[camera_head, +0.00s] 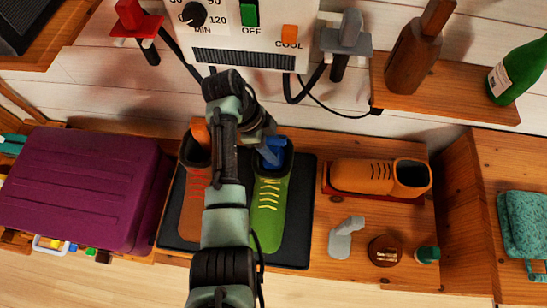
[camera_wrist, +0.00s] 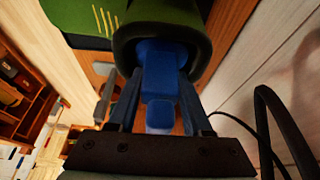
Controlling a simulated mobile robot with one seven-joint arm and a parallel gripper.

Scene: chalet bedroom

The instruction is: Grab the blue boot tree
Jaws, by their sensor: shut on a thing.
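The blue boot tree (camera_head: 272,152) sits in the opening of a green boot (camera_head: 268,210) with yellow laces, which stands on a dark mat (camera_head: 299,205). In the wrist view the blue boot tree (camera_wrist: 160,75) lies between the two fingers of my gripper (camera_wrist: 155,100), and its front part is inside the boot's dark collar (camera_wrist: 125,45). My gripper is shut on the boot tree. In the head view my arm hides the gripper's fingers and part of the mat.
A brown boot (camera_head: 192,185) with an orange piece in it stands left of my arm. A purple suitcase (camera_head: 85,190) is further left. An orange shoe (camera_head: 365,176), a grey piece (camera_head: 345,238) and a round tin (camera_head: 385,251) are at right. A control box (camera_head: 245,35) hangs behind.

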